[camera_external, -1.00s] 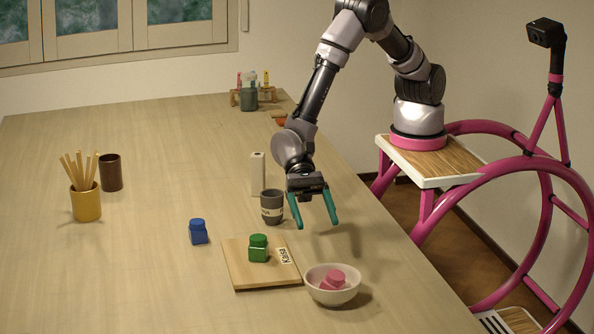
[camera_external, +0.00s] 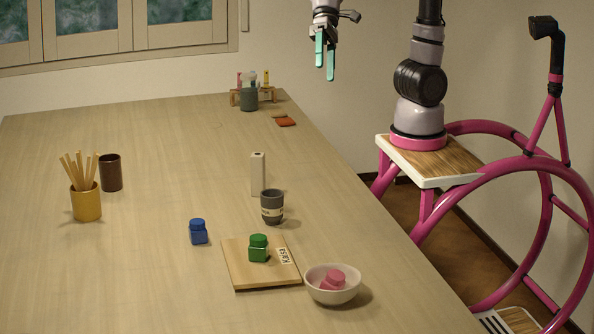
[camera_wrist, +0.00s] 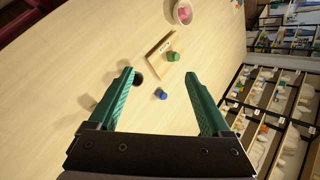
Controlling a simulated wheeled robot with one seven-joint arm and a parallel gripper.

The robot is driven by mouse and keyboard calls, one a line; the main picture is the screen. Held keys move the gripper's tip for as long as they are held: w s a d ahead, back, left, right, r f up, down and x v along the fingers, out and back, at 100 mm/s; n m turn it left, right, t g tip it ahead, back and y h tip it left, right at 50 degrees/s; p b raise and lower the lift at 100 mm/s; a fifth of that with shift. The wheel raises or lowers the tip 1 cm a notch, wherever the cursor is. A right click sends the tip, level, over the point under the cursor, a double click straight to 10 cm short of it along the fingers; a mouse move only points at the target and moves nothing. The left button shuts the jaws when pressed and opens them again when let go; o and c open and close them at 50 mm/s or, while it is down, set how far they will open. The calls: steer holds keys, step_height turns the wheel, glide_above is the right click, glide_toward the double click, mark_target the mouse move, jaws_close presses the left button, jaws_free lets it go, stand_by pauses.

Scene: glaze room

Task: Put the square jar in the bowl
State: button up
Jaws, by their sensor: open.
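A pink square jar (camera_external: 333,281) lies tilted inside the white bowl (camera_external: 318,292) at the front right of the table. In the wrist view the pink jar (camera_wrist: 183,10) shows inside the bowl (camera_wrist: 176,20). A green jar (camera_external: 259,248) stands on a wooden board (camera_external: 246,278), and a blue jar (camera_external: 198,232) stands left of that board. My gripper (camera_external: 325,71) is open and empty, raised high beyond the table's far right edge, well away from the bowl and jars. Its spread fingers also show in the wrist view (camera_wrist: 158,75).
A grey cup (camera_external: 272,214) and a pale upright block (camera_external: 258,175) stand behind the board. A yellow cup of sticks (camera_external: 86,204) and a brown cup (camera_external: 111,173) stand at left. A small rack (camera_external: 267,95) is at the far end. The table's middle is clear.

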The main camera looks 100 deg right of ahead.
steer(key=s+d+r+n+t+h, duration=0.1)
steer(key=s+d+t+h, duration=0.1)
steer(key=s+d, duration=0.3)
steer(key=s+d+n+t+h, duration=0.2)
steer(key=s+d+h, duration=0.2)
steer(key=d, duration=0.7)
steer(key=shift+s+d+r+n+t, duration=0.3)
steer(key=shift+s+r+t, duration=0.1)
steer(key=shift+s, duration=0.5)
steer(key=shift+c, duration=0.4)
